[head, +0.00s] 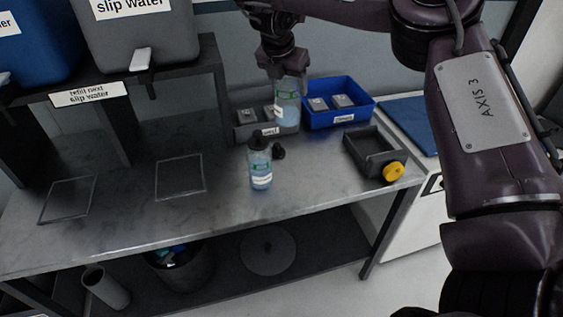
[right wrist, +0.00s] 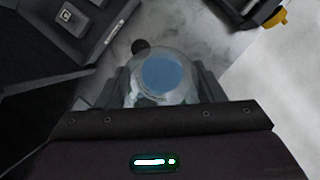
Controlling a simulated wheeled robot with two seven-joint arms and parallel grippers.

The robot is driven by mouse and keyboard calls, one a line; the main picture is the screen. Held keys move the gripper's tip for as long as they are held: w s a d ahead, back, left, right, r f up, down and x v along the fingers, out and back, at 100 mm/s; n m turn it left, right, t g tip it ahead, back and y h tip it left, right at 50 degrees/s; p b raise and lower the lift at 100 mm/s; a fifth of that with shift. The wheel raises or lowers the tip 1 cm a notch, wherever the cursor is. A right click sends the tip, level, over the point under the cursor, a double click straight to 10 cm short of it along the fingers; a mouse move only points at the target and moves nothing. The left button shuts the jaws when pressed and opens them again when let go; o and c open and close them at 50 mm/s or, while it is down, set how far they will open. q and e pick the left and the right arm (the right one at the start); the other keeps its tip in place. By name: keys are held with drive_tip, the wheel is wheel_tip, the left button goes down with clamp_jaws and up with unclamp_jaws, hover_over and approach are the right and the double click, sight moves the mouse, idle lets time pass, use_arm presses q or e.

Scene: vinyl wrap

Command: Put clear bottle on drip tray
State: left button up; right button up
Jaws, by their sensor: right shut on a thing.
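My right gripper (head: 285,73) is shut on a clear bottle (head: 287,104) with a green and white label and bluish liquid. The bottle is upright, in front of the bins at the back. In the right wrist view the bottle (right wrist: 163,74) shows from above between the two fingers. Two flat square drip trays lie on the bench, one at the middle left (head: 180,178) and one at the far left (head: 68,200). Both look empty. My left gripper is not in view.
A second bottle (head: 260,166) with a dark top stands on the bench near a small black object (head: 278,152). A grey bin (head: 249,124), a blue bin (head: 340,116) and a dark holder with a yellow knob (head: 393,172) are nearby. Tanks (head: 145,40) stand on a shelf at left.

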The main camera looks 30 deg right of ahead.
sight(289, 110)
drive_tip(key=f+b, duration=0.1)
drive_tip(key=f, duration=0.7)
drive_tip(key=shift+d+b, duration=0.2)
drive_tip(key=shift+b, duration=0.15)
wheel_tip(289, 110, down, 11)
drive_tip(key=p, duration=0.1)
drive_tip(key=shift+r, duration=0.15)
drive_tip(key=shift+a, duration=0.1)
drive_tip(key=o, duration=1)
